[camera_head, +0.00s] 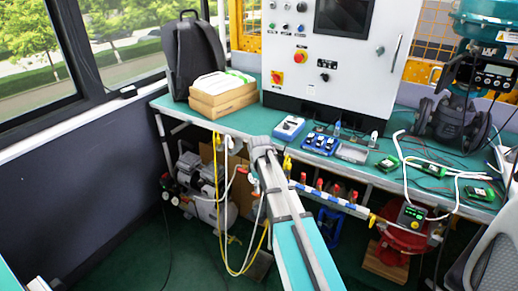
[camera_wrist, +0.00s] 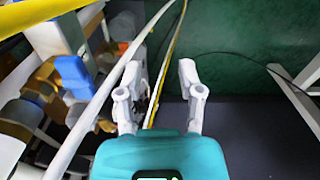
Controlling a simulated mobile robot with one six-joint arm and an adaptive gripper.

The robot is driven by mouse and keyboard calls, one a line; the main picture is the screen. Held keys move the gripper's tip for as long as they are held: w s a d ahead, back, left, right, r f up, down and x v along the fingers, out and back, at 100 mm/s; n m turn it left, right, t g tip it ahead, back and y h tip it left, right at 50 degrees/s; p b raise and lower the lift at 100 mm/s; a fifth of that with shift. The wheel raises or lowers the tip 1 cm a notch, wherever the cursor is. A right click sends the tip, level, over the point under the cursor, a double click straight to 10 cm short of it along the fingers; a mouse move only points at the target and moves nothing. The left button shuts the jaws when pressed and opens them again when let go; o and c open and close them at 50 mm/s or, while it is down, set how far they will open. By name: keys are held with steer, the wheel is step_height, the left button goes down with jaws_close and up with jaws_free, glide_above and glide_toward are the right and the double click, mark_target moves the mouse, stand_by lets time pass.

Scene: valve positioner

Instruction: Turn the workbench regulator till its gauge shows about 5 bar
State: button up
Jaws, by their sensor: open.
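My gripper (camera_wrist: 159,78) is open in the wrist view, with its two pale fingers apart. A white hose and a yellow hose pass close to the left finger; nothing is clearly held. A blue-and-white fitting (camera_wrist: 72,68) lies to the left of the fingers; I cannot tell whether it belongs to the regulator. In the head view, my arm reaches to the front edge of the workbench (camera_head: 238,119), and its end hides what lies behind it. A small white fitting (camera_head: 234,144) hangs at that edge, left of my arm, possibly the regulator. No gauge reading is legible.
Yellow hoses (camera_head: 219,215) and white hoses hang below the bench, beside a compressor (camera_head: 205,203). A pipe manifold with red handles (camera_head: 318,189) runs under the bench edge to the right. A control cabinet (camera_head: 325,55) stands on the bench. Open floor lies at the left.

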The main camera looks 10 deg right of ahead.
steer(key=w+r+n+p, duration=0.1)
steer(key=w+r+p, duration=0.2)
steer(key=r+p, duration=0.3)
steer(key=w+d+r+n+p, duration=0.1)
steer(key=w+r+n+p, duration=0.1)
steer(key=w+r+p, duration=0.2)
steer(key=w+d+r+n+p, duration=0.1)
steer(key=w+r+n+p, duration=0.1)
steer(key=r+p, duration=0.6)
steer(key=shift+w+d+r, duration=0.15)
steer(key=shift+w+r, duration=0.5)
steer(key=shift+r, duration=0.05)
steer(key=shift+f, duration=0.25)
step_height(320, 180, down, 13)
steer(key=b, duration=1.3)
steer(key=shift+f+b, duration=0.2)
steer(key=shift+b, duration=0.2)
jaws_close()
